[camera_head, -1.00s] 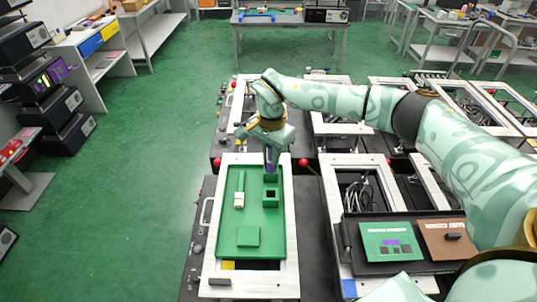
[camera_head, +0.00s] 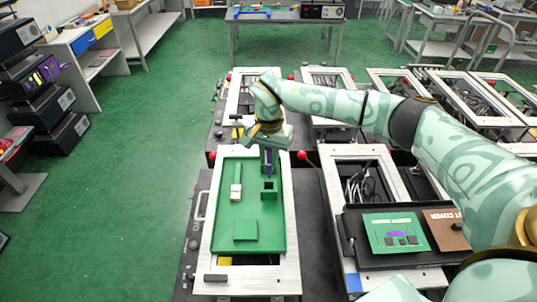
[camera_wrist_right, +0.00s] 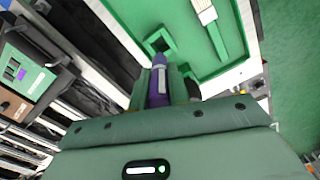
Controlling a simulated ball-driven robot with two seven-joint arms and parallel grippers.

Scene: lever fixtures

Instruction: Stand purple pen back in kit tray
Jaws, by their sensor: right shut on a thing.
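The purple pen (camera_head: 268,162) is upright in my right gripper (camera_head: 268,150), which is shut on it. The pen also shows in the right wrist view (camera_wrist_right: 158,80), between the fingers of the gripper (camera_wrist_right: 162,92). The green kit tray (camera_head: 222,215) lies in a white frame. A square green holder with a dark opening (camera_head: 269,189) stands at its right side. The pen's lower end is at the holder's far edge in the head view. In the right wrist view the holder (camera_wrist_right: 159,41) is just beyond the pen tip. I cannot tell whether they touch. My left gripper is not in view.
A white-and-green brush-like item (camera_head: 236,190) lies in the tray, left of the holder. A flat green block (camera_head: 246,230) is near the tray's front. A dark stand with a green panel (camera_head: 397,233) is at the right. Floor at the left is clear.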

